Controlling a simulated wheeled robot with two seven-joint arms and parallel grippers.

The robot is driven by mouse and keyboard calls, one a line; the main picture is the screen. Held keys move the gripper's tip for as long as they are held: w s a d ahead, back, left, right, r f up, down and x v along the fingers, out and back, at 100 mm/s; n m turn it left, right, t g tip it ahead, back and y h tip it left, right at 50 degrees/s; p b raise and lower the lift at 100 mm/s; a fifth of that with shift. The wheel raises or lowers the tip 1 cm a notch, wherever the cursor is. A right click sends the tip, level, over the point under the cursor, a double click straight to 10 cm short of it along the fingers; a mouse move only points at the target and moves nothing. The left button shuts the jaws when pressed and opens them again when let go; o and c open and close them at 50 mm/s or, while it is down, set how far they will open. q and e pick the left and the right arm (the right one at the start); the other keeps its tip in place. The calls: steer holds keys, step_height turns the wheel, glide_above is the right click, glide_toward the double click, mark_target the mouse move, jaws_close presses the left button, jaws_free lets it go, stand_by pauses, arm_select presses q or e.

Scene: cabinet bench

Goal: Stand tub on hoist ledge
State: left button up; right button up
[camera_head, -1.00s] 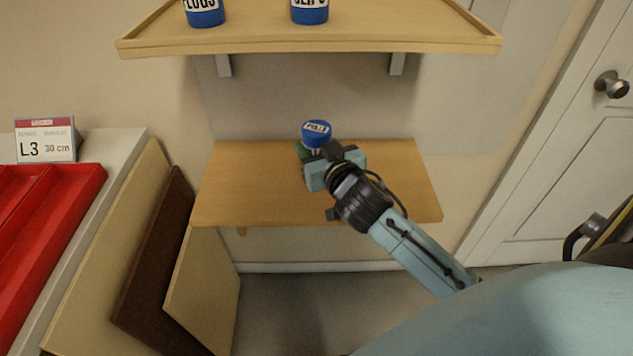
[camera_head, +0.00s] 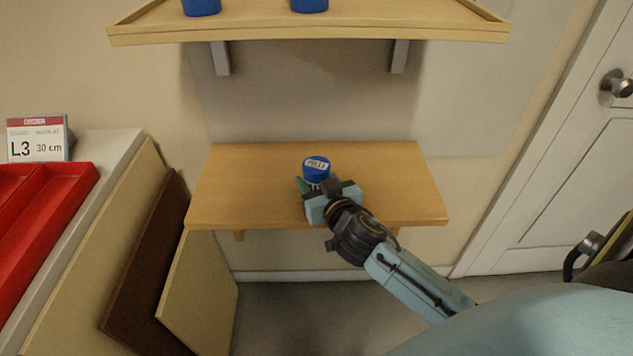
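A tub with a blue lid and a white label (camera_head: 317,166) is over the middle of the lower wooden ledge (camera_head: 235,190). It looks upright; its body is mostly hidden by my gripper. My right gripper (camera_head: 318,187) comes in from the lower right and is shut on the tub, below the lid. I cannot tell whether the tub's base touches the ledge. My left gripper is not in view.
An upper wooden shelf (camera_head: 310,32) on grey brackets bears two blue tubs (camera_head: 201,7). Boards lean at the left beside a counter with a red tray (camera_head: 45,225) and an L3 sign (camera_head: 37,138). A white door (camera_head: 575,170) is at the right. Both sides of the ledge are clear.

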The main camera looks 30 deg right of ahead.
steer(key=shift+f, duration=0.15)
steer(key=o, duration=1.1)
steer(key=shift+c, duration=0.2)
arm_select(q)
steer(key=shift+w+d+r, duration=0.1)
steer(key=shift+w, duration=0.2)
arm_select(e)
steer(key=shift+r, duration=0.25)
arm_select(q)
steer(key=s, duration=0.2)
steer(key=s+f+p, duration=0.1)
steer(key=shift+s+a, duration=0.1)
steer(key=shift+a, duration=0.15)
arm_select(e)
steer(key=v, duration=1.2)
